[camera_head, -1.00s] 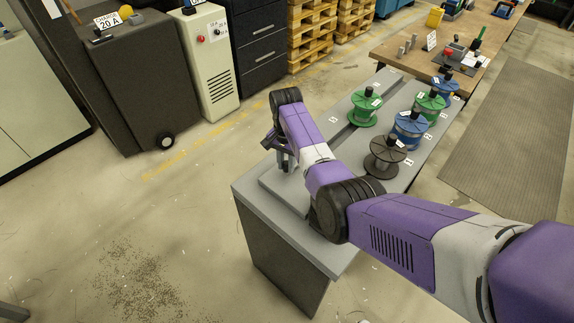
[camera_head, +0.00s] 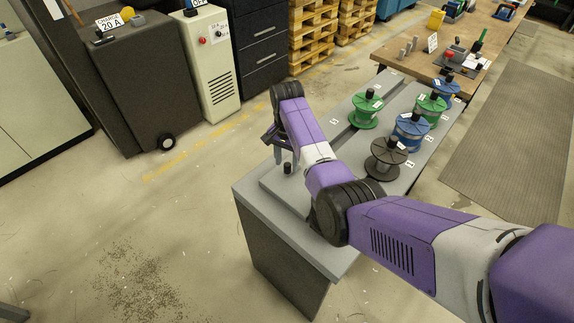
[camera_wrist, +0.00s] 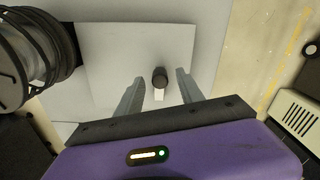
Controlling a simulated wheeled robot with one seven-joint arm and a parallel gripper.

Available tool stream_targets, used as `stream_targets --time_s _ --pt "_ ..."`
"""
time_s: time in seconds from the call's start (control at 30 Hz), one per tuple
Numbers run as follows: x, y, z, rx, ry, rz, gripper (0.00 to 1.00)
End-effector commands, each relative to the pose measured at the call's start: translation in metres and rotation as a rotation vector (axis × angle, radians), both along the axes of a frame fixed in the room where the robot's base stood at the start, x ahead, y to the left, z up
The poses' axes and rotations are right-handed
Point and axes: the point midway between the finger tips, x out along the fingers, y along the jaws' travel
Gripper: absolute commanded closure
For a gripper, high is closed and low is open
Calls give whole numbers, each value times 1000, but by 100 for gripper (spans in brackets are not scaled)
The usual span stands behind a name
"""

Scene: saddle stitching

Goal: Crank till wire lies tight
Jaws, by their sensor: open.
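My gripper (camera_head: 285,158) is open above the near left end of the grey bench (camera_head: 245,199). A small black-topped knob (camera_head: 287,169) stands upright on a raised grey plate (camera_head: 272,181), just below the fingers. In the wrist view the dark round knob (camera_wrist: 160,74) shows between the two open fingers (camera_wrist: 160,77), with a gap on each side and a pale piece beside it. I cannot tell whether this knob belongs to a crank. No wire running to it can be made out.
Behind my arm stand a dark spool (camera_head: 386,157), blue spools (camera_head: 410,131) and green spools (camera_head: 365,109). The dark spool is large at the wrist view's left (camera_wrist: 20,60). A wooden table (camera_head: 400,58) lies beyond. The floor left of the bench is clear.

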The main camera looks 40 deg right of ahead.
Motion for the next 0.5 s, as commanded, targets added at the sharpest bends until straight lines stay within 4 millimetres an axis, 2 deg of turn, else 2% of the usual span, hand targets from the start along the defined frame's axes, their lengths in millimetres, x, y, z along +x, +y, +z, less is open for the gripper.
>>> stream_targets --time_s 0.23,0.5 --pt "1 -1 40 -2 -4 -1 55" --pt "0 0 57 -1 0 -1 55"
